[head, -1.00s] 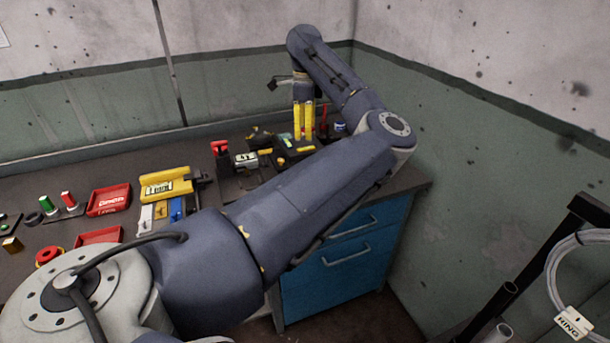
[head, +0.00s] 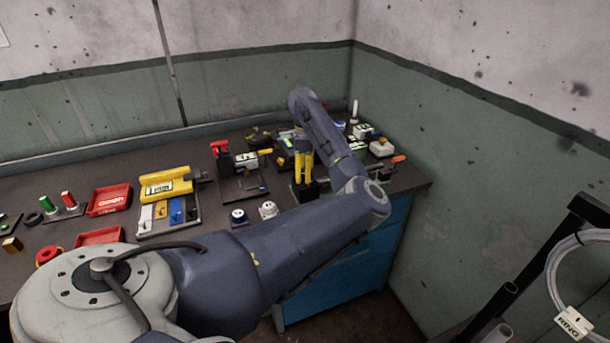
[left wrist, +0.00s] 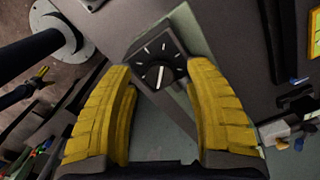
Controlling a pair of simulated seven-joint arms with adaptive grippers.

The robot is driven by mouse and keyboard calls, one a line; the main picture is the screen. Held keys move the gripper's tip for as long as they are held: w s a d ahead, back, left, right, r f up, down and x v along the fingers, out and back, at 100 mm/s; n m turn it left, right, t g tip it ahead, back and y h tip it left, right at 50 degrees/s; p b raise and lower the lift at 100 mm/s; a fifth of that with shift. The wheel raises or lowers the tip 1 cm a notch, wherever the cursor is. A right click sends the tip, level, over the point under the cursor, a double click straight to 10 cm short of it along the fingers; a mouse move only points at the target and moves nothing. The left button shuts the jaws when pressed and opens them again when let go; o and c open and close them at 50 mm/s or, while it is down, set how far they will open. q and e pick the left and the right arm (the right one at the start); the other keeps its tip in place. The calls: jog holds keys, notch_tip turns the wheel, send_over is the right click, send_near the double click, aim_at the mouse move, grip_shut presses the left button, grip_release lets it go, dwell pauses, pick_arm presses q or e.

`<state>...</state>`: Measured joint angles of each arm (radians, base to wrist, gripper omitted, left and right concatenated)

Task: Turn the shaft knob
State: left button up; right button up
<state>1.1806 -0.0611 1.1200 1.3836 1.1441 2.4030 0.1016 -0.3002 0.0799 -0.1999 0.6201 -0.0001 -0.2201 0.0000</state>
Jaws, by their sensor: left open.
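The shaft knob (left wrist: 153,72) is a dark round dial with a white pointer line, ringed by white tick marks on top of a small black box (left wrist: 140,50). In the head view the black box (head: 304,191) stands near the front of the bench, under my left gripper (head: 303,177). In the left wrist view my left gripper (left wrist: 162,72) is open, its yellow fingers apart on either side of the knob. I cannot tell whether a finger touches the knob or box. The right gripper is not in view.
A black fixture with a red clamp (head: 220,148), a yellow device (head: 166,183) and red trays (head: 109,199) lie further left. Small parts (head: 381,147) crowd the back right.

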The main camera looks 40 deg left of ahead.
pick_arm(q)
jog(key=shift+f, duration=0.75)
jog(key=shift+o, duration=0.2)
grip_shut()
